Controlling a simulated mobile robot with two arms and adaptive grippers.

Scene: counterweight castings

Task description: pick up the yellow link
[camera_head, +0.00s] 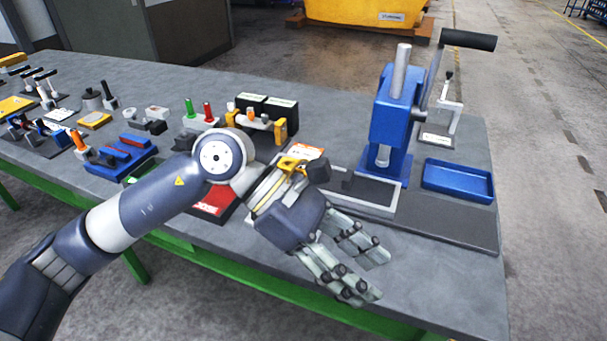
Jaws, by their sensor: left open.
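My left gripper (374,276) reaches in from the left, over the front edge of the workbench. Its fingers are open and empty, pointing down to the right. A small yellow piece (291,164), which may be the yellow link, shows just behind my left wrist, near an orange and white card. My wrist hides part of it, and I cannot tell what it rests on. My right gripper is not in view.
A blue lever press (397,115) stands behind the gripper, with a blue tray (458,180) to its right. A grey tray (378,207) lies in front of the press. Many small tools and parts cover the left of the grey workbench (330,102).

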